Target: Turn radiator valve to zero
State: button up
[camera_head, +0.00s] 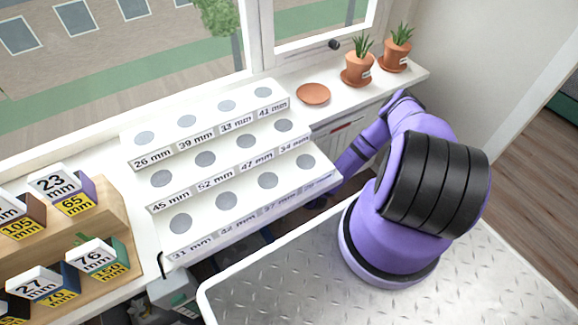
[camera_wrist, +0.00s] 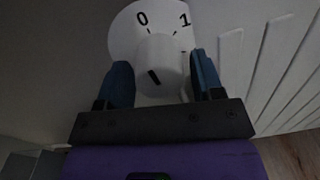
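In the wrist view the white round radiator valve knob (camera_wrist: 160,58) stands in front of a white dial plate (camera_wrist: 122,35) marked 0 and 1. A dark line on the knob's end face slants from upper left to lower right. My gripper (camera_wrist: 162,78) has its two blue fingers on either side of the knob, spread apart. A narrow gap shows on the right; contact on the left is hard to tell. In the head view my arm reaches down beside the window sill, and the gripper and valve are hidden there.
White radiator fins (camera_wrist: 262,60) stand right of the valve. In the head view a stepped white display stand (camera_head: 225,170), a terracotta saucer (camera_head: 313,93) and two potted plants (camera_head: 358,68) occupy the sill (camera_head: 425,72). Wooden steps with labelled boxes (camera_head: 120,235) are at left.

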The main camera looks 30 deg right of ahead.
jog(key=shift+o, duration=0.5)
jog(key=s, duration=1)
jog(key=shift+s+a, duration=0.15)
jog(key=shift+s, duration=0.2)
